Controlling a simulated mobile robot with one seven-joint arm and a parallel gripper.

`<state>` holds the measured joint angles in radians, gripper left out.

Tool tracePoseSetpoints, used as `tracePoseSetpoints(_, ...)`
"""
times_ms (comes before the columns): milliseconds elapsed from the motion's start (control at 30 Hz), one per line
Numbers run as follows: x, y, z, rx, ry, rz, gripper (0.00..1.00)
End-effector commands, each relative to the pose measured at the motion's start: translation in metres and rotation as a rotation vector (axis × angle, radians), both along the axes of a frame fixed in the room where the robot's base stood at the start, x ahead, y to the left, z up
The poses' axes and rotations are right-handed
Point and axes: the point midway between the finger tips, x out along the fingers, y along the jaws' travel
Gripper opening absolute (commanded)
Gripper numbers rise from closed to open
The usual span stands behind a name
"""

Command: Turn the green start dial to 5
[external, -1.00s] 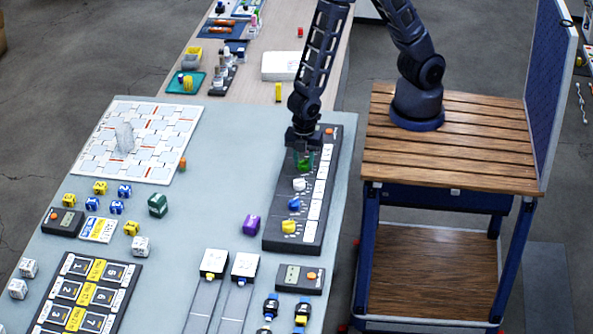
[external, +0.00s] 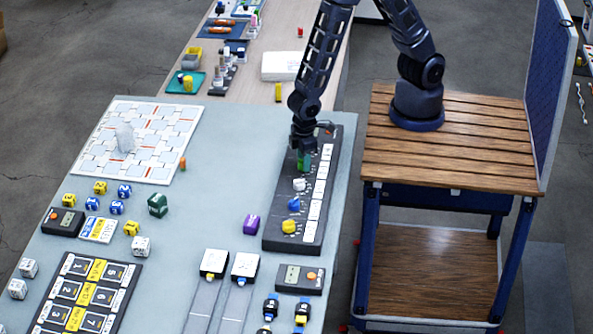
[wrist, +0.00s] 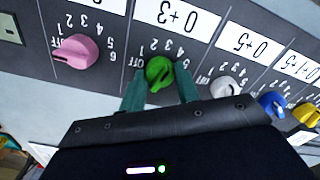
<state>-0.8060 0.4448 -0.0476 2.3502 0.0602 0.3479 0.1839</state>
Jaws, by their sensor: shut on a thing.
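The green start dial (wrist: 159,73) sits on the dark dial panel (external: 320,228), in a row with other dials. In the wrist view its scale runs from OFF through numbers up to 5, with the label "0+3" above it. My gripper (wrist: 160,92) has its two teal fingers on either side of the green dial, shut on it. In the external view my gripper (external: 304,160) points down over the upper part of the panel and mostly hides the dial. I cannot tell exactly which number the dial points to.
A pink dial (wrist: 76,51) is on one side of the green one. A white dial (wrist: 224,88), a blue dial (wrist: 272,104) and a yellow dial (wrist: 306,115) are on the other.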

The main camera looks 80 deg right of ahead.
Motion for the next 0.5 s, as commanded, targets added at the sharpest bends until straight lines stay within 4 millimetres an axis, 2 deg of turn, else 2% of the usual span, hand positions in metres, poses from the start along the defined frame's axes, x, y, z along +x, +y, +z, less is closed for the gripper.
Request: tracePoseSetpoints(500, 0.0008, 0.0007, 0.0006, 0.002, -0.001, -0.475, 0.09)
